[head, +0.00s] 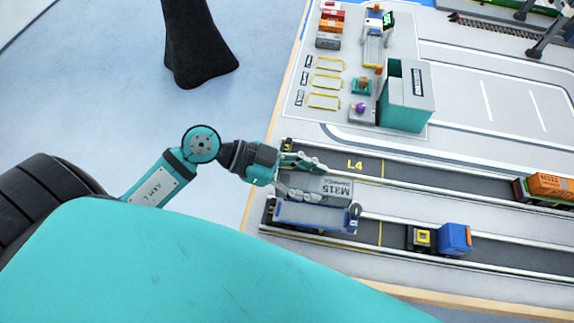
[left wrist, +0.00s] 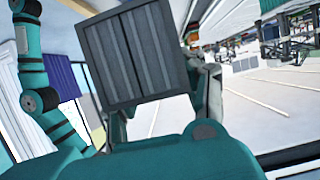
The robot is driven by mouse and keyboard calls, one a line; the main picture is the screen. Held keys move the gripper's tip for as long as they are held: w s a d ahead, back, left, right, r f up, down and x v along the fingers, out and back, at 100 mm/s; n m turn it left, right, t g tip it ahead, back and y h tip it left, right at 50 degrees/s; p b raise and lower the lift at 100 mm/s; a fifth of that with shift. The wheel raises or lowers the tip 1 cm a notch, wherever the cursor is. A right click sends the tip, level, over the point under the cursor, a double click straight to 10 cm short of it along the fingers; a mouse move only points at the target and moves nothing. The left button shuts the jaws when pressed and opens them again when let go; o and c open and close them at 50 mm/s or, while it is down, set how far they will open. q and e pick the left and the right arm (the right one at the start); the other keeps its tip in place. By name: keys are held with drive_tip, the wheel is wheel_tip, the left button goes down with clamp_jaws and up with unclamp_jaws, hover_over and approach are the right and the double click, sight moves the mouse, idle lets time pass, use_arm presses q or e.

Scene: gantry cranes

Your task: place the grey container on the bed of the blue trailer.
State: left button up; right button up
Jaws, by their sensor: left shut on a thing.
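The grey container (head: 331,187), marked M315, is between the fingers of my left gripper (head: 302,178) in the head view. My left gripper is shut on it. The container's ribbed grey end (left wrist: 133,55) fills the upper middle of the left wrist view. The blue trailer (head: 310,216) stands in the lane just below the container in the picture, its side rail and wheels showing. The container overlaps the trailer's bed in the head view; I cannot tell whether they touch. My right gripper is not in view.
A truck with an orange container (head: 549,186) is in the lane marked L4. A teal building (head: 407,95) stands behind the lanes. Small coloured containers (head: 329,27) sit at the far left of the table.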

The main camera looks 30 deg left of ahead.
use_arm(q)
drive_tip(key=shift+s+f, duration=0.25)
drive_tip(key=shift+s, duration=0.2)
drive_tip(key=shift+d+f, duration=0.2)
drive_tip(key=shift+f, duration=0.65)
drive_tip(key=shift+g, duration=0.3)
drive_tip(key=f, duration=0.4)
drive_tip(key=shift+w+d+f+b, duration=0.3)
drive_tip(key=shift+d+f+b, duration=0.05)
drive_tip(key=shift+b, duration=0.05)
wheel_tip(320, 180, down, 2)
drive_tip(key=shift+s+a+f, duration=0.1)
drive_tip(key=shift+a+f, duration=0.05)
drive_tip(key=shift+f, duration=0.45)
drive_tip(key=o, duration=1.1)
drive_tip(key=shift+o, duration=0.9)
drive_tip(key=shift+a+r, duration=0.1)
drive_tip(key=shift+a, duration=0.1)
drive_tip(key=b+v, duration=0.1)
drive_tip(key=v, duration=1)
drive_tip(key=shift+s+a, duration=0.2)
drive_tip(key=shift+a, duration=0.05)
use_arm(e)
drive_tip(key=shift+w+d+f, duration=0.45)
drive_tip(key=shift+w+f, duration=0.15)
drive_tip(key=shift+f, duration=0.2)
